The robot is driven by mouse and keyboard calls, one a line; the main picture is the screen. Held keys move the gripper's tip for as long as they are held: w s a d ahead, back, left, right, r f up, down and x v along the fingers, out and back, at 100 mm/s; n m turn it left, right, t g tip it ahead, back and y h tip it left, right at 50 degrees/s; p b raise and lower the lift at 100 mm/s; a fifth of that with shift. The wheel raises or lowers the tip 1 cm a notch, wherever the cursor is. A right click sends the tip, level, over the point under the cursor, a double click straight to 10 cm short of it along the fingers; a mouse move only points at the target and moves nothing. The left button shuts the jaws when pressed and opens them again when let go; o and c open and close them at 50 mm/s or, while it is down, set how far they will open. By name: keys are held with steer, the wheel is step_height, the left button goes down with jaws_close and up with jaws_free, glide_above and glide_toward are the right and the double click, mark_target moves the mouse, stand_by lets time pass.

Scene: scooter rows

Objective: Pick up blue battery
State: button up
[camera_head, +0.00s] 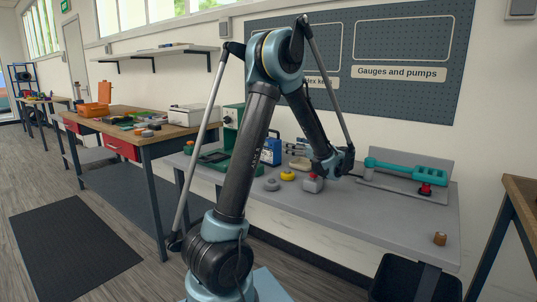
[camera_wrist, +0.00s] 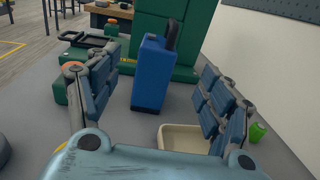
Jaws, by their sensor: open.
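The blue battery (camera_wrist: 152,78) stands upright on the grey bench, with a dark handle on top. In the wrist view it shows between my open fingers, beyond their tips, with nothing held. In the head view the battery (camera_head: 270,150) is left of my gripper (camera_head: 297,148), next to green cases. My gripper (camera_wrist: 160,72) is open and points toward the battery's side, with a gap between them. The battery's far side is hidden.
A cream tray (camera_wrist: 185,138) lies low, right of and nearer than the battery. Green cases (camera_wrist: 155,22) stand close behind it. A yellow ring (camera_head: 287,176), grey disc (camera_head: 271,184) and teal tool (camera_head: 395,167) are on the bench. The bench's front right is mostly clear.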

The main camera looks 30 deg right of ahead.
steer(key=x, duration=1.4)
steer(key=shift+w+a+r, duration=0.1)
steer(key=shift+w+a, duration=0.05)
jaws_close()
